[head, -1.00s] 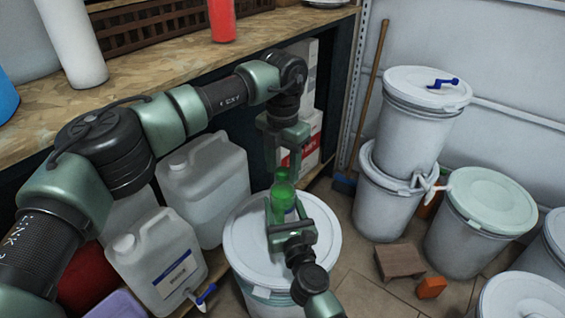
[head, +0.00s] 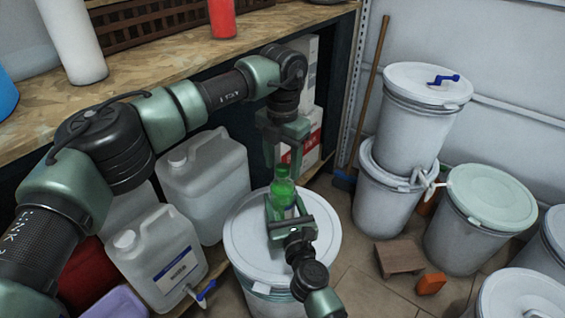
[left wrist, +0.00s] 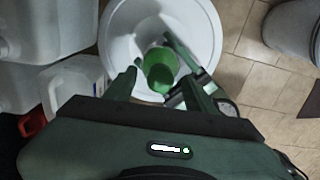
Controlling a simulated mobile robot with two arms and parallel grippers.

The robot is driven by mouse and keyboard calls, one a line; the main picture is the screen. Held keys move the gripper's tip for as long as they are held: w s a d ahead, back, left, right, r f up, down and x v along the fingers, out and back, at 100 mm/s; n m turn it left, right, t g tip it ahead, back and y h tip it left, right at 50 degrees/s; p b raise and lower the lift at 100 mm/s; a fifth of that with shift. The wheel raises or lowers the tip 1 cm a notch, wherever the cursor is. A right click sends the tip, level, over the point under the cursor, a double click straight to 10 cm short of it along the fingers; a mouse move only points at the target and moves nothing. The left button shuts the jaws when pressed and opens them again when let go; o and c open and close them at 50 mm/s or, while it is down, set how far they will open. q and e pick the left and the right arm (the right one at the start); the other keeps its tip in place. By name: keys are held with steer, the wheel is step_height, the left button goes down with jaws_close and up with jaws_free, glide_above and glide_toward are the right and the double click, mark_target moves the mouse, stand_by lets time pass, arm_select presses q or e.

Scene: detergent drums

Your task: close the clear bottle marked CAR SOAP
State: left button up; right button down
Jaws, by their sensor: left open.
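A green see-through bottle (head: 283,190) with a bluish label patch low on it stands about upright over the white drum in the head view. I cannot read its marking. Its green top (head: 282,171) shows as a darker round in the left wrist view (left wrist: 160,78); I cannot tell whether that is a loose or seated cap. My right gripper (head: 286,208) is shut around the bottle's lower body, its fingers on either side. My left gripper (head: 283,163) points down from above, open, with its fingers on either side of the bottle's top; they also show in the left wrist view (left wrist: 158,82).
The white lidded drum (head: 245,232) is below the bottle. Translucent jugs (head: 205,185) stand left of it, one with a label (head: 160,255). Stacked white drums (head: 420,120) and a green-lidded drum (head: 490,210) stand right. A wooden worktop (head: 180,50) edges the back.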

mark_target(286, 211)
arm_select(q)
step_height(286, 211, up, 12)
stand_by(0.4)
arm_select(e)
steer(key=shift+c, duration=1.8)
jaws_free()
arm_select(q)
steer(key=shift+f, duration=0.1)
arm_select(e)
steer(key=shift+s, duration=0.15)
arm_select(q)
steer(key=shift+r+p, duration=0.3)
arm_select(e)
steer(key=v, duration=0.7)
steer(key=shift+s, duration=0.25)
steer(key=shift+d+f, duration=0.1)
